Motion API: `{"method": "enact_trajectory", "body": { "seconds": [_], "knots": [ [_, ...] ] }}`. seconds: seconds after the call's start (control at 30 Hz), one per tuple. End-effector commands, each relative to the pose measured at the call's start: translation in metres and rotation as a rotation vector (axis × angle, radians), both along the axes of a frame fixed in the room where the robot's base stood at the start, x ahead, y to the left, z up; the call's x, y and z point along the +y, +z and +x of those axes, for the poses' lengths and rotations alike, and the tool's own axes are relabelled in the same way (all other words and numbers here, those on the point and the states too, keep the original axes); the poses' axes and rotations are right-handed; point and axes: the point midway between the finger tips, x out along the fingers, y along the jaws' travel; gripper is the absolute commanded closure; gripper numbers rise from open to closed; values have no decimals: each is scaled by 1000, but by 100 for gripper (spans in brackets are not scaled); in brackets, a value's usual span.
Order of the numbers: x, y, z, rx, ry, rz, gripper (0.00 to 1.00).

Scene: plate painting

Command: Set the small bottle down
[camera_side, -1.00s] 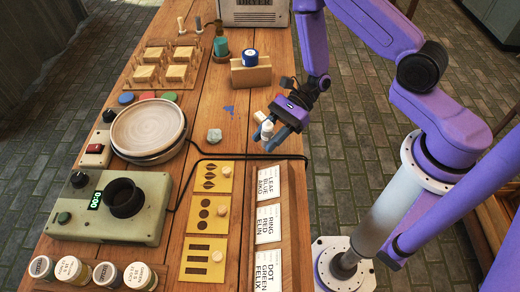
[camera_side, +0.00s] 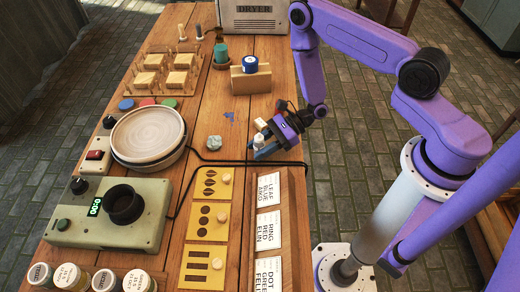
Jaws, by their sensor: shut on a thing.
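My gripper (camera_side: 259,145) is low over the right part of the wooden table, just above the stencil cards. It is shut on a small white bottle (camera_side: 259,141), of which only a little shows between the fingers. The bottle is close to the table top; I cannot tell whether its base touches the wood. A black cable runs on the table right below the gripper.
Yellow stencil cards (camera_side: 208,222) and white order cards (camera_side: 269,231) lie in front. A pale plate (camera_side: 148,134) sits on a round stand at left. A blue-lidded jar (camera_side: 250,65) stands by a wooden block (camera_side: 250,80) behind. The wood around the crumpled sponge (camera_side: 214,142) is mostly clear.

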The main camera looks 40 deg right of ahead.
Motion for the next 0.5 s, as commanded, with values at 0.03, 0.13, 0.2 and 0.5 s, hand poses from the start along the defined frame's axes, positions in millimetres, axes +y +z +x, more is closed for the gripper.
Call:
{"method": "enact_trajectory", "body": {
  "seconds": [0.03,0.13,0.2,0.5],
  "knots": [
    [0,-6,0,0,0,0,92],
    [0,-12,0,-1,-1,1,92],
    [0,-13,0,-2,-1,1,92],
    [0,-15,0,0,0,1,92]
  ]
}}
